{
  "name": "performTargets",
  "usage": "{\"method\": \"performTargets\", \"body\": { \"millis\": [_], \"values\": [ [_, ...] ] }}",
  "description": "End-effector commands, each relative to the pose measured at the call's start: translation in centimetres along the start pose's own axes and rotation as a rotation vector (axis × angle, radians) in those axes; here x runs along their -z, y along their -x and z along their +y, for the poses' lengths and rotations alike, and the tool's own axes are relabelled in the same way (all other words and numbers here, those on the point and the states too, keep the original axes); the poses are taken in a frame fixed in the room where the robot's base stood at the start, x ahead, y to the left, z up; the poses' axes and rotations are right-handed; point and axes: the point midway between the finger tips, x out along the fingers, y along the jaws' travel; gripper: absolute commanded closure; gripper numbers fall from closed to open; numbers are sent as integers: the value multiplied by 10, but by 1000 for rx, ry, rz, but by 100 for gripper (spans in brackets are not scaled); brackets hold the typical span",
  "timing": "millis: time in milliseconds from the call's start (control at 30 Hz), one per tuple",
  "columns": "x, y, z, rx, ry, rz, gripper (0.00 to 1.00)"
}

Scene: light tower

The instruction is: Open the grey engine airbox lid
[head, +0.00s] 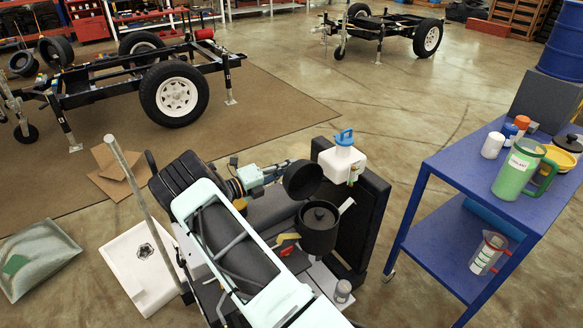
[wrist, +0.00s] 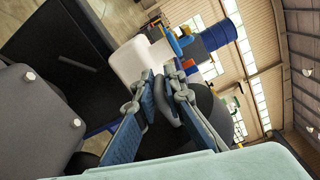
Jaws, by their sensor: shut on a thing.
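The dark grey airbox lid (head: 303,180) is a round cap in the head view. It stands tilted up above and behind the round dark airbox (head: 319,232), whose top shows a central knob. In the wrist view, my gripper's blue-grey fingers (wrist: 162,88) are shut on a dark grey part of the lid (wrist: 205,112). The fingers hide much of the grip, and the hinge cannot be made out.
A white reservoir with a blue cap (head: 342,160) stands just behind the lid, against the black radiator (head: 364,215). A blue cart (head: 460,175) with a green jug (head: 520,170) is at the right. Floor lies open between cart and engine.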

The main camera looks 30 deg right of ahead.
Motion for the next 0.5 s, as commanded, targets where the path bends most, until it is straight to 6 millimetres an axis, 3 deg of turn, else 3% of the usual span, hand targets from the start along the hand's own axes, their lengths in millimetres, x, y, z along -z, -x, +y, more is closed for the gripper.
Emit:
{"method": "performTargets", "body": {
  "millis": [467, 500],
  "values": [
    [2, 0, 5, -7, -1, 3, 100],
    [2, 0, 5, -7, 0, 3, 86]
  ]
}}
